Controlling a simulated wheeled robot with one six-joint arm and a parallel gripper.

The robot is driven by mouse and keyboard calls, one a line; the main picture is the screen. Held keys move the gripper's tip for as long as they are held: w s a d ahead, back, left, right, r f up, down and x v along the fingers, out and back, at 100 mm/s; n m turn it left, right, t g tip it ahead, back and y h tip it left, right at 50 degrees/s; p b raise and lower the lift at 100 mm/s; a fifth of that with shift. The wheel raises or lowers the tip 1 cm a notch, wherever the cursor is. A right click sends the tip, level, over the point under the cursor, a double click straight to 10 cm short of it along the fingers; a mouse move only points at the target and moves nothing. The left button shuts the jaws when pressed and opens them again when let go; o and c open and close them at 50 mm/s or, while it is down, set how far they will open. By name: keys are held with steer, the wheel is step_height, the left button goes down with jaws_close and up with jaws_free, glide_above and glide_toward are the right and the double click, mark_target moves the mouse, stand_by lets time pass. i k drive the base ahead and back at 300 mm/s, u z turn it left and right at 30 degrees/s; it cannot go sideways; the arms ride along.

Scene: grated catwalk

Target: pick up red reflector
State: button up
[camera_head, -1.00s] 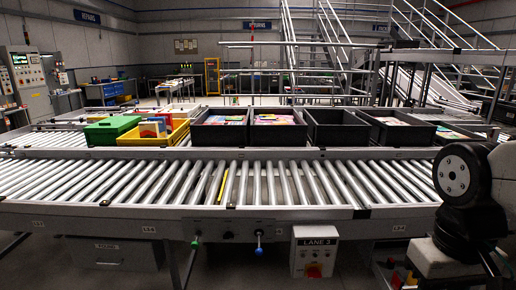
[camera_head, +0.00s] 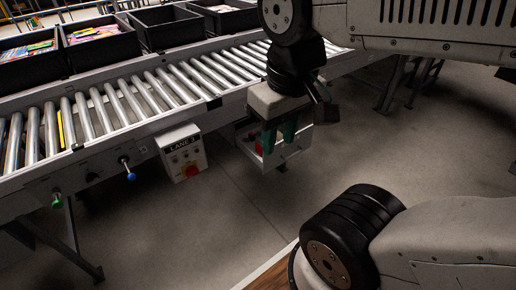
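My gripper (camera_head: 279,141) hangs at upper centre, pointing down, with two green fingers apart and nothing seen between them. It is in front of a pale box or drawer (camera_head: 298,154) beside the conveyor. A small red thing (camera_head: 258,147) shows just left of the fingers, partly hidden by them. I cannot tell whether it is the red reflector. No other thing that is clearly a reflector shows.
The roller conveyor (camera_head: 118,108) runs across the left, with black bins (camera_head: 101,49) behind it. A LANE 3 control box (camera_head: 182,152) with a red button hangs on its front. Grey floor (camera_head: 200,225) is open below. A wooden edge (camera_head: 268,272) shows at the bottom.

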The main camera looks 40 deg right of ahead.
mark_target(259, 145)
steer(key=z, duration=0.4)
steer(key=k, duration=0.45)
steer(key=z, duration=1.35)
steer(key=i, duration=1.5)
steer(key=u, duration=1.2)
steer(key=i, duration=0.45)
steer(key=u, duration=0.55)
